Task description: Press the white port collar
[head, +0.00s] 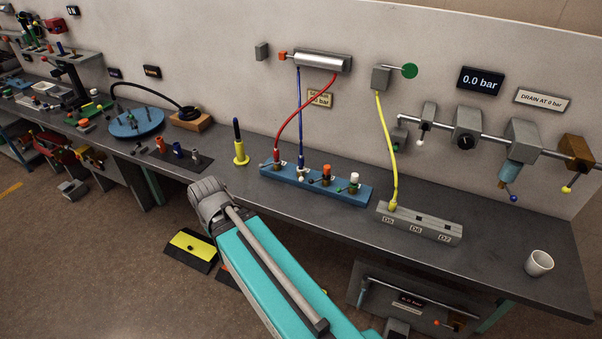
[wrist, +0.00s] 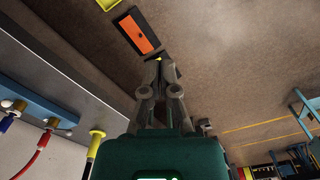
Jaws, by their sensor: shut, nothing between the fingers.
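The blue port block (head: 264,169) lies on the bench in the head view. A blue hose (head: 300,118) and a red hose (head: 303,105) run to its left half. A small white part (head: 301,177) shows at the foot of the blue hose, and a white cap (head: 354,177) stands on the block's right end. I cannot tell which of them is the white port collar. In the wrist view my gripper (wrist: 160,62) is shut and empty, over the floor, apart from the block (wrist: 38,106) at left. The head view does not clearly show its fingertips.
A yellow-based post (head: 241,153) stands left of the block. A grey block (head: 430,226) with a yellow hose (head: 387,140) and a white cup (head: 539,263) are to the right. The bench's front edge (head: 330,225) lies behind my arm. Yellow and black floor plates (head: 192,245) lie below.

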